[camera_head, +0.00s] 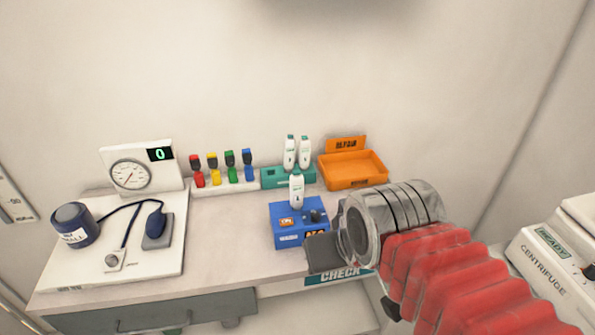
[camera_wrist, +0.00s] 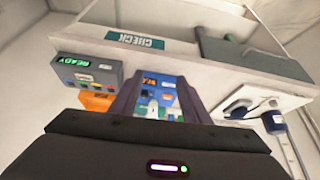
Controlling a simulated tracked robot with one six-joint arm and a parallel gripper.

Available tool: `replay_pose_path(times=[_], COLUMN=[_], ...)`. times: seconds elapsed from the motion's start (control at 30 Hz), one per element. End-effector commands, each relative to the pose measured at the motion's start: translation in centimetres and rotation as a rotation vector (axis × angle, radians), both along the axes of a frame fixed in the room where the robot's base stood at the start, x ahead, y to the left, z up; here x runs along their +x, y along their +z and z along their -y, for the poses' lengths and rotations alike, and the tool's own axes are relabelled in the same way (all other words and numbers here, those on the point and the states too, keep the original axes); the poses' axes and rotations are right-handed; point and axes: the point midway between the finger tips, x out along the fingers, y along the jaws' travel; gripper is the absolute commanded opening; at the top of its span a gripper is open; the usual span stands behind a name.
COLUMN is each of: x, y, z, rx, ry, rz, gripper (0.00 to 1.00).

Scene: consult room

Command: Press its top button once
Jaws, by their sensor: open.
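A white handheld device (camera_head: 297,190) with a teal tip stands upright at the blue box (camera_head: 285,228); I cannot tell whether it is in the box or just behind it. Two similar white devices (camera_head: 297,152) stand in the teal holder (camera_head: 272,179) behind. The blue box has an orange part and a dark knob on top. My gripper (camera_head: 322,252) is open, at the box's front right side. In the wrist view the blue box (camera_wrist: 151,84) shows between my dark fingers (camera_wrist: 158,98). No button on the white device can be made out.
An orange tray (camera_head: 353,170) stands right of the holder. Coloured items (camera_head: 222,170) stand in a white rack. A blood pressure set lies on a white board (camera_head: 100,262) at left. A centrifuge (camera_head: 548,268) is at right. The counter (camera_head: 225,240) left of the box is clear.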

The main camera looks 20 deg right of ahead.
Motion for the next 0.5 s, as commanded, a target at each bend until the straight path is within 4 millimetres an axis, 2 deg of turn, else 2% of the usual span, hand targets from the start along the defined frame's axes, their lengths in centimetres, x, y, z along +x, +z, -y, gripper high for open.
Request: replay_pose_path(times=[0.07,0.5], x=[0.0,0.0], y=[0.0,0.0], z=[0.0,0.0], rx=[0.0,0.0], ry=[0.0,0.0], rz=[0.0,0.0], gripper=[0.36,0.06])
